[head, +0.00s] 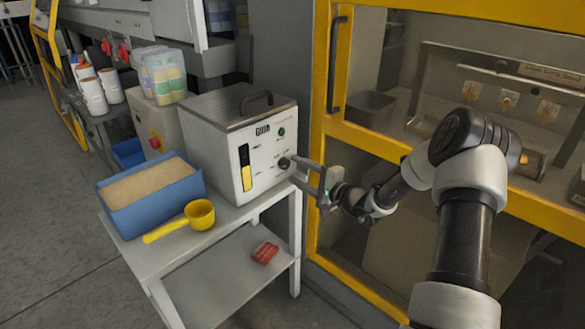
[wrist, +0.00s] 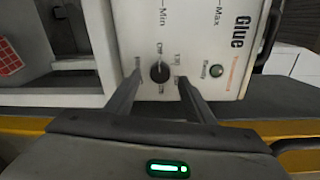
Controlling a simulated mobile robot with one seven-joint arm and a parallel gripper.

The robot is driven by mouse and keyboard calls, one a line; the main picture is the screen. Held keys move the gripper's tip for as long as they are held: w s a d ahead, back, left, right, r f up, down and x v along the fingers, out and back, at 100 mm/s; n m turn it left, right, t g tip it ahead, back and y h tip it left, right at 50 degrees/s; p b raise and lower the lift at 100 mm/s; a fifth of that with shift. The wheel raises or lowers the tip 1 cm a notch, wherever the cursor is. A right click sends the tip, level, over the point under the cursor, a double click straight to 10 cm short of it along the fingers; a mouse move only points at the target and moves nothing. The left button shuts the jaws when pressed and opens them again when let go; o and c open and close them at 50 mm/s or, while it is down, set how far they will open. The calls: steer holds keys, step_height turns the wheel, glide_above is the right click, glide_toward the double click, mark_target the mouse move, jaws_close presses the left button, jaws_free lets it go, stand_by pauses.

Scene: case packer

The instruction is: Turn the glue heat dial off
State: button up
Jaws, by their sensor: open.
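The glue unit (head: 215,125) is a white box with a grey lid and a black handle, standing on a white stand. Its heat dial (wrist: 159,72) is a small black round knob on the front panel, with printed marks around it; in the head view the dial (head: 284,162) is at the panel's lower right. My gripper (head: 298,168) is open in front of the panel. In the wrist view its two fingers (wrist: 156,84) reach toward the panel, one on each side of the dial, with gaps between them and the knob.
A green round light (wrist: 216,70) sits beside the dial, and a yellow-and-black gauge (head: 245,168) is on the panel. A blue bin of granules (head: 137,220) and a yellow scoop (head: 198,214) are at left. The yellow-framed machine (head: 318,120) stands close at right.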

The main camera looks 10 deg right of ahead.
steer(key=p+v, duration=0.1)
steer(key=v, duration=1.3)
steer(key=shift+p, duration=0.4)
steer(key=shift+s+d, duration=0.1)
